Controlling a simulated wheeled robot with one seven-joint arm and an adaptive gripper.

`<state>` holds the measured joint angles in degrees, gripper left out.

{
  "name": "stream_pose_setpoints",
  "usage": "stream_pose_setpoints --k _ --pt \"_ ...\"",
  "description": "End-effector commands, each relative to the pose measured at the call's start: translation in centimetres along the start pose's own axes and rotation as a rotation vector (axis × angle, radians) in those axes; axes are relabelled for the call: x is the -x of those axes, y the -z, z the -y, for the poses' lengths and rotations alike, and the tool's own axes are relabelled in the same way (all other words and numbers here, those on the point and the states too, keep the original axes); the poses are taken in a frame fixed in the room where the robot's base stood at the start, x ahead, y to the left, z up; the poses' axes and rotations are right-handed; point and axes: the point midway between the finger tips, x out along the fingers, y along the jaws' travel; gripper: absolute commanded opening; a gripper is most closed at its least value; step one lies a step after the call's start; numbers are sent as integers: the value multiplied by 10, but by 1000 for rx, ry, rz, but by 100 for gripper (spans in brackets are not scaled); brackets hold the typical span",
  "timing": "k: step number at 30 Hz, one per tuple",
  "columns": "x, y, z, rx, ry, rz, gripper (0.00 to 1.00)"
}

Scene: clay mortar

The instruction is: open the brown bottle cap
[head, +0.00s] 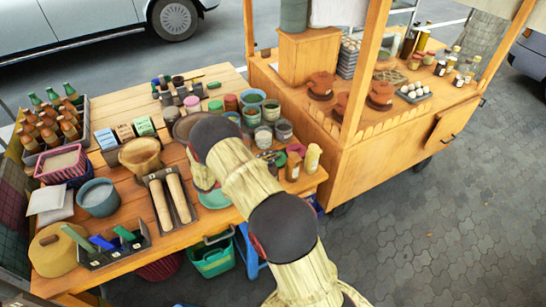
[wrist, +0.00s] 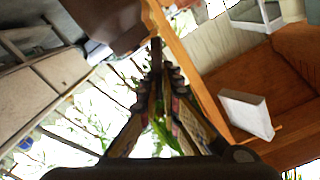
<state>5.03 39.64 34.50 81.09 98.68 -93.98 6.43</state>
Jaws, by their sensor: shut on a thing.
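A small brown bottle (head: 292,168) stands upright near the right edge of the wooden table in the head view, beside a pale yellow bottle (head: 312,158). My arm passes just left of it and hides part of the table. My gripper is hidden behind the arm in the head view. In the wrist view my gripper (wrist: 157,52) has its two fingers drawn together at the tips. What is pinched there is too dark and small to make out. I cannot tell whether the gripper touches the brown bottle or its cap.
Paint pots (head: 251,115) and two rolling pins (head: 161,205) lie around the arm. A wooden cart (head: 360,165) stands close on the right. A white box (wrist: 247,113) shows in the wrist view.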

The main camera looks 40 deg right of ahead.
Motion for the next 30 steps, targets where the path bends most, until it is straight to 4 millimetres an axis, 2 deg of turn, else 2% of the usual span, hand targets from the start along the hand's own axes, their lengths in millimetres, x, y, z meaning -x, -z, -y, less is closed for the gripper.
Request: stream_pose_setpoints --k 18,30 --pt "0 -11 25 549 -2 2 0" --pt "0 -18 32 717 -2 2 0"
